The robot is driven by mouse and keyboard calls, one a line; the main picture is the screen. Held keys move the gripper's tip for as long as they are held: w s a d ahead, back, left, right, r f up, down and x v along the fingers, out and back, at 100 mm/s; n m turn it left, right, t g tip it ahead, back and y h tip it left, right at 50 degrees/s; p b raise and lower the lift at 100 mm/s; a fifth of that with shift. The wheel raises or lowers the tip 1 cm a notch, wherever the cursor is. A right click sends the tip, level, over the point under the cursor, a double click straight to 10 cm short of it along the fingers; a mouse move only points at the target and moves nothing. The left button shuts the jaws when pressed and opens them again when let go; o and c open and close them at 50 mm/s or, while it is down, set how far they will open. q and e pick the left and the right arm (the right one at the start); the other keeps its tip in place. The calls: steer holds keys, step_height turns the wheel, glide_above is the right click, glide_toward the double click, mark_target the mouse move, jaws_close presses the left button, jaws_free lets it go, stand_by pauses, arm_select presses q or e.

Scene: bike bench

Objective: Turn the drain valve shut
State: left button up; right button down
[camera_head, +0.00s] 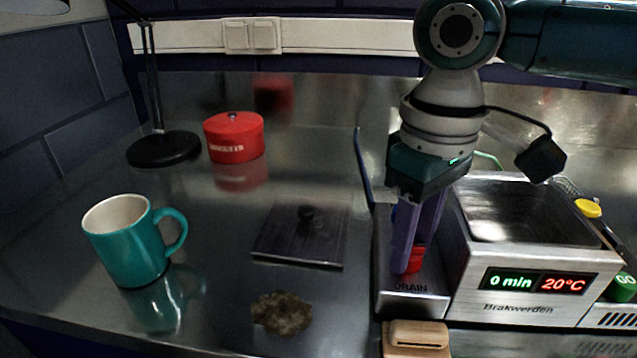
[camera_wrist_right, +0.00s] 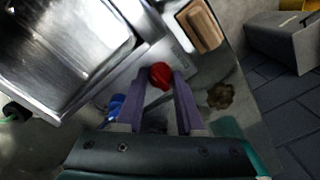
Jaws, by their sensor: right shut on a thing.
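The drain valve has a red knob (camera_head: 414,261) on a steel block marked DRAIN (camera_head: 412,303), at the left side of the steel ultrasonic-type bath (camera_head: 535,255). My right gripper (camera_head: 408,265) points down over the block, its purple fingers shut on the red knob. In the right wrist view, the red knob (camera_wrist_right: 160,75) shows between the tips of the two fingers (camera_wrist_right: 160,85). The fingers hide part of the knob in the head view, and I cannot tell its turn angle. My left gripper is not in view.
A wooden-topped brush or block (camera_head: 417,335) lies in front of the drain block. A dark flat plate with a knob (camera_head: 300,240), a brown clump (camera_head: 281,313), a teal mug (camera_head: 130,245), a red pot (camera_head: 234,137) and a lamp base (camera_head: 163,149) stand left. Bench between them is free.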

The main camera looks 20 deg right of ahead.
steer(key=n+p, duration=0.2)
steer(key=p, duration=0.1)
steer(key=n+p, duration=0.1)
steer(key=n, duration=0.1)
steer(key=shift+r, duration=0.25)
steer(key=n+p, duration=0.2)
steer(key=shift+f+n, duration=0.1)
steer(key=shift+n, duration=0.2)
steer(key=n+p, duration=0.1)
steer(key=n, duration=0.1)
steer(key=shift+n, duration=0.4)
steer(key=n+p, duration=0.1)
steer(key=n, duration=0.3)
steer(key=shift+f, duration=0.1)
steer(key=shift+n, duration=2.2)
steer(key=c, duration=0.5)
jaws_free()
